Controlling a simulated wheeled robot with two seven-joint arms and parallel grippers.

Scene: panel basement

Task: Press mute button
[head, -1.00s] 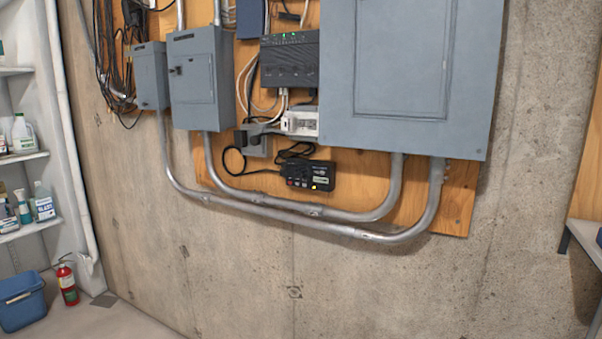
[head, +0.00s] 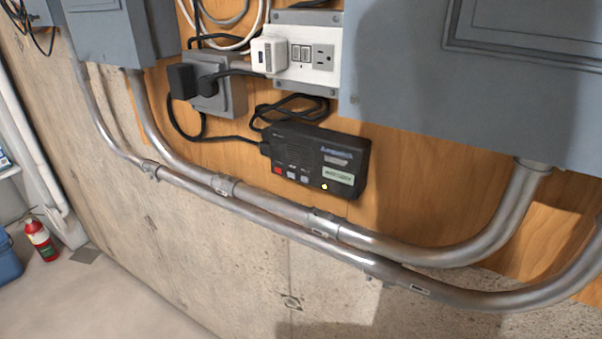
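A small black box (head: 315,158) with buttons is mounted on the plywood in the middle of the head view, just above the metal conduits. Along its lower front are a red button (head: 278,170), two grey buttons (head: 298,175) and a lit yellow light (head: 324,187). A pale green label (head: 339,175) sits at its lower right. The button lettering is too small to read, so I cannot tell which one is mute. Neither of my grippers shows in the head view.
Two metal conduits (head: 279,227) curve below the box. Grey electrical panels (head: 470,90) hang at upper right and upper left.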

